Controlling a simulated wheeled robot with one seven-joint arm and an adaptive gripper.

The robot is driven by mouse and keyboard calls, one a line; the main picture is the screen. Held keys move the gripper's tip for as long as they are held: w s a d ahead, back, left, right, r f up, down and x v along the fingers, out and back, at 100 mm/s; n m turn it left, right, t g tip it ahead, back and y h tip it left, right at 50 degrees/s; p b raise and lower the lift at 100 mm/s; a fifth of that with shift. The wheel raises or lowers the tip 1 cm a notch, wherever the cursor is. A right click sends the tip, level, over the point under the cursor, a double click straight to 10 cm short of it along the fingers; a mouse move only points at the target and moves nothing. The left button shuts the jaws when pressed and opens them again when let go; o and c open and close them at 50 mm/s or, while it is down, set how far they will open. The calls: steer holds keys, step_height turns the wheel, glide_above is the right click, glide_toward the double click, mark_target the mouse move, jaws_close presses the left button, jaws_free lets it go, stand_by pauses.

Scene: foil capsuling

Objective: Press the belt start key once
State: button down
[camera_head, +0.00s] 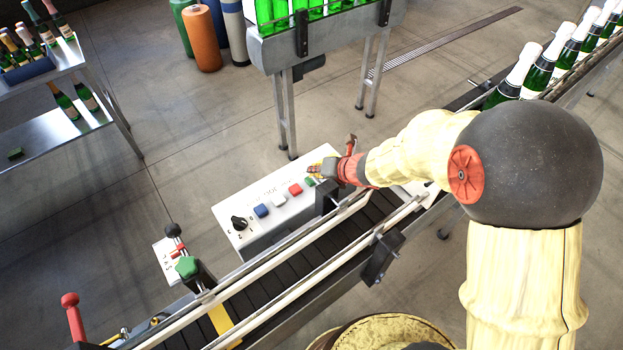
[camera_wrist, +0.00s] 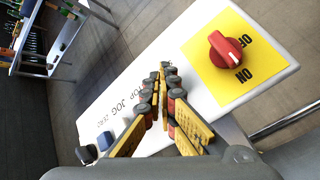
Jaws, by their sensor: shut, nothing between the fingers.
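A white control panel (camera_head: 262,203) stands beside the conveyor, with a row of coloured keys: a blue key (camera_head: 261,211), a white key (camera_head: 279,200), a red key (camera_head: 295,189) and a green key (camera_head: 309,181). Which one is the start key I cannot read. My gripper (camera_head: 317,170) is shut and empty at the panel's right end, close by the green key; contact cannot be told. In the wrist view my gripper's fingers (camera_wrist: 164,70) are together over the panel (camera_wrist: 192,60), hiding part of the key row.
A black knob (camera_head: 239,223) sits at the panel's left end. A red OFF/ON switch (camera_wrist: 230,52) on a yellow plate lies beyond my fingers. The conveyor belt (camera_head: 290,265) with its rails runs along the panel's near side. Foiled bottles (camera_head: 540,72) stand at upper right.

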mark_target(316, 181)
steer(key=shift+s+f+b, duration=0.2)
steer(key=shift+f+b, duration=0.3)
steer(key=shift+f, duration=0.25)
stand_by(0.3)
steer(key=shift+s+f, duration=0.15)
steer(key=shift+f, duration=0.3)
stand_by(0.5)
steer(key=shift+d+r+p, duration=0.1)
steer(key=shift+r+p, duration=0.3)
steer(key=shift+r, duration=0.5)
steer(key=r+p, duration=0.1)
steer(key=r, duration=0.1)
steer(key=r+p, duration=0.1)
steer(key=shift+s+d+r+p, duration=0.15)
steer(key=shift+s+p, duration=0.15)
steer(key=shift+p, duration=0.05)
steer(key=shift+w+r+p, duration=0.25)
steer(key=shift+r+p, duration=0.45)
steer(key=shift+r, duration=0.35)
